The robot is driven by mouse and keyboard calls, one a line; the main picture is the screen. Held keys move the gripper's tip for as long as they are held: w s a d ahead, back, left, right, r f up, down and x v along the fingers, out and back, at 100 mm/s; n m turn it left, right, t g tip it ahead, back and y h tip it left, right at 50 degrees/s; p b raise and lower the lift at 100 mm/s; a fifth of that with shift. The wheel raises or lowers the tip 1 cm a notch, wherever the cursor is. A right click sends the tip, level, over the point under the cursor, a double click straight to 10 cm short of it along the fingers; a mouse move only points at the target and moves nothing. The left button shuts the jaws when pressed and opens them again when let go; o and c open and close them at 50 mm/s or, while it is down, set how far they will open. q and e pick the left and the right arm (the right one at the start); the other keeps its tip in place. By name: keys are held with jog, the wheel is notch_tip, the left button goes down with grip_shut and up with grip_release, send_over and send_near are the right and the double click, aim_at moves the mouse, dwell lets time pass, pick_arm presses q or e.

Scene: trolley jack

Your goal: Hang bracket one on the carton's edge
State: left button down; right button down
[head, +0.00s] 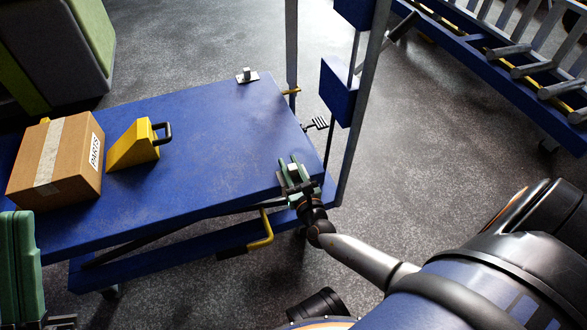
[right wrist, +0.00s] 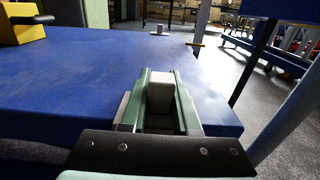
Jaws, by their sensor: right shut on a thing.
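The carton (head: 77,177), brown with a pale tape strip and a printed label, sits at the left of the blue table. My right gripper (head: 293,174) is at the table's near right corner, its green fingers shut on a small grey-white bracket (right wrist: 160,92). The fingers hide the bracket's sides and lower part. A similar bracket (head: 247,75), a flat plate with a raised block, lies near the table's far edge; it also shows in the right wrist view (right wrist: 158,31). I cannot tell which is bracket one. My left gripper (head: 22,265) shows only partly at the left edge, apart from the carton.
A yellow wedge block (head: 134,147) with a black handle stands just right of the carton. The blue table (head: 205,135) is clear between it and my right gripper. A grey upright frame with blue boxes (head: 338,90) stands at the table's right end.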

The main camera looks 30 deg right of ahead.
jog(key=shift+r, duration=0.1)
